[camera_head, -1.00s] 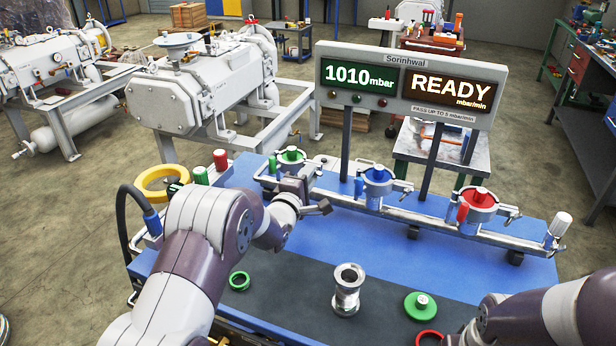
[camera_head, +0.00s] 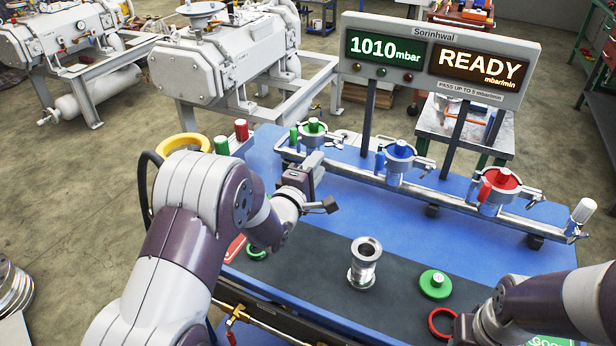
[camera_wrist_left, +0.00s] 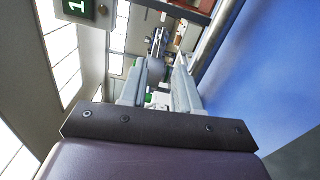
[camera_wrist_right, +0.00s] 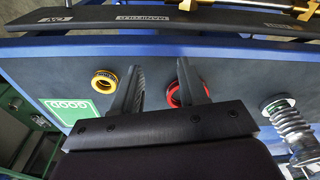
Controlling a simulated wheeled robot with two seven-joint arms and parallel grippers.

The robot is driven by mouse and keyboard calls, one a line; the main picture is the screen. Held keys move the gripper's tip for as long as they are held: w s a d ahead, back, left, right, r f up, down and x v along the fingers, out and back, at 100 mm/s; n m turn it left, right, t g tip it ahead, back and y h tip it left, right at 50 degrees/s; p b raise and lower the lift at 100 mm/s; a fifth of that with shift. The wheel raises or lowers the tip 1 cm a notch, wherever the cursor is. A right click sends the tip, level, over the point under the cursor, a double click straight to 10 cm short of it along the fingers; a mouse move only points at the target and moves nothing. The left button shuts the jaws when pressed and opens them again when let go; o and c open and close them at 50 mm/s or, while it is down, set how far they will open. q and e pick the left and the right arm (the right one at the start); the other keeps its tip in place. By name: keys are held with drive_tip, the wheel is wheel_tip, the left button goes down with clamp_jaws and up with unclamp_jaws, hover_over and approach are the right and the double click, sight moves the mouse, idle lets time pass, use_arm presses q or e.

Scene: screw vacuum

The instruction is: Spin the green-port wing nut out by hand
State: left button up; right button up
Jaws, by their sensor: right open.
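The green port (camera_head: 313,130) is at the left end of the metal manifold, with a ring clamp around it and a wing nut (camera_head: 336,141) on the clamp's right side. My left gripper (camera_head: 314,162) is just in front of the green port, apart from the wing nut as far as the head view shows. In the left wrist view its fingers (camera_wrist_left: 166,75) stand apart with background visible between them; small metal hardware (camera_wrist_left: 158,42) shows past the tips. My right gripper (camera_wrist_right: 160,75) is open and empty above the bench's front, by a red ring (camera_wrist_right: 180,85).
The blue port (camera_head: 399,150) and red port (camera_head: 499,180) stand farther right on the manifold. The sign (camera_head: 435,65) reads 1010 mbar and READY.

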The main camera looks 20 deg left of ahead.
use_arm(q)
drive_tip(key=shift+s+a, duration=0.25)
drive_tip(key=shift+s, duration=0.9)
drive_tip(key=shift+s+a, duration=0.2)
drive_tip(key=shift+s, duration=0.95)
